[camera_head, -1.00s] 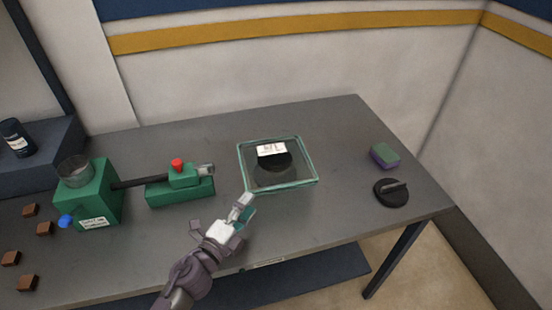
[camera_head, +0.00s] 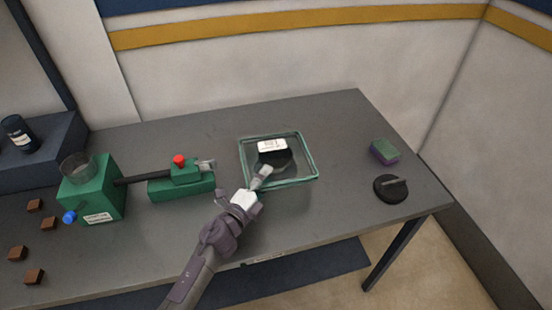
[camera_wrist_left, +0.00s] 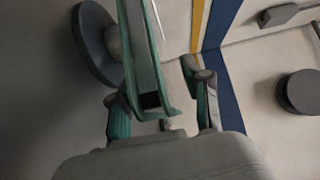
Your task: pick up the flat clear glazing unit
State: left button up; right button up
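The flat clear glazing unit (camera_head: 310,165) is a square glass pane with greenish edges, in the middle of the table in the head view. A white label shows on it. A dark round stand (camera_wrist_left: 92,45) appears beneath it. My left gripper (camera_head: 262,177) is at the pane's front left edge. In the left wrist view, the pane's edge (camera_wrist_left: 145,60) runs between the two spread fingers of the left gripper (camera_wrist_left: 160,105), with a gap visible on the right finger's side. Contact with the left finger is unclear. My right gripper is out of view.
A green machine (camera_head: 92,193) with a dark bar and a red-knobbed green block (camera_head: 182,183) stands to the left. A green-purple sponge (camera_head: 385,151) and a black round handled item (camera_head: 390,188) lie to the right. Several brown blocks lie far left.

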pick_arm(q)
grip_shut()
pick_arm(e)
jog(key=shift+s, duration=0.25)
pick_arm(q)
jog(key=shift+r, duration=0.2)
jog(key=shift+w, duration=0.1)
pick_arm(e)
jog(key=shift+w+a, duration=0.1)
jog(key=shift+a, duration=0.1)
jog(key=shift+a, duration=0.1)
